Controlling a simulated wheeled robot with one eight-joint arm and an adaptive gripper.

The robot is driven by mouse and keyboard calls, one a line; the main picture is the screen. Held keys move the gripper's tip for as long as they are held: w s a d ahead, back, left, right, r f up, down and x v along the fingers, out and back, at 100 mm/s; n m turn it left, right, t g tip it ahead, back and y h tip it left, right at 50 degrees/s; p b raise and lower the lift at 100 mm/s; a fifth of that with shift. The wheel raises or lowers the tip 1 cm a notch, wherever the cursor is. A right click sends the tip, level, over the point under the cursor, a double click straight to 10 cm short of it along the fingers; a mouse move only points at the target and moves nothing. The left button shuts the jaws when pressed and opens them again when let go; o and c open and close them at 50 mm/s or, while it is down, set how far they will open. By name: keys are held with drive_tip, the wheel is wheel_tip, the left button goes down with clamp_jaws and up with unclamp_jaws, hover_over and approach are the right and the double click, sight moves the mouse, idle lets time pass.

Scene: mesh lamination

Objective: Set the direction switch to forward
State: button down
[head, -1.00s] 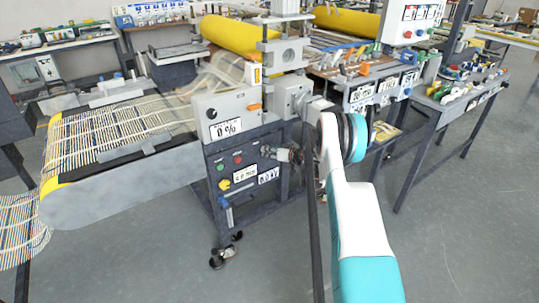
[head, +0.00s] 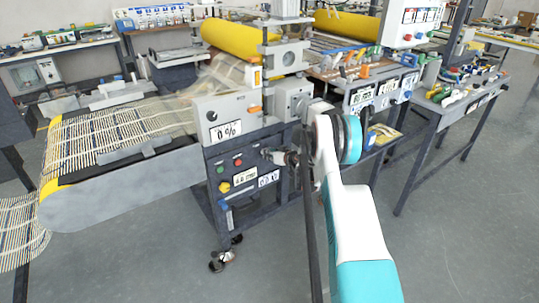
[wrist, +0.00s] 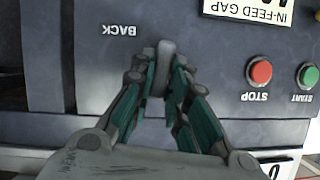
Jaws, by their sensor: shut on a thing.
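The direction switch is a grey lever (wrist: 166,50) on the dark machine panel in the wrist view. The word BACK, upside down in this view, is printed to its left. My gripper (wrist: 164,75) is shut on the lever, with a finger on either side, and the fingers hide its lower part. In the head view my gripper (head: 272,155) is at the right of the front panel, below the grey box. The switch cannot be made out there.
The red STOP button (wrist: 260,71) and green START button (wrist: 308,75) are right of my gripper in the wrist view. In the head view a mesh-covered conveyor (head: 110,130) extends left of the machine. Open floor (head: 130,255) lies in front.

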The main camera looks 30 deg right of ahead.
drive_tip(key=shift+a+n+h, duration=0.1)
drive_tip(key=shift+n+h, duration=0.4)
drive_tip(key=shift+n, duration=0.2)
drive_tip(key=c, duration=1.6)
unclamp_jaws()
drive_tip(key=shift+o, duration=0.2)
drive_tip(key=v, duration=1.2)
drive_tip(key=shift+r, duration=0.15)
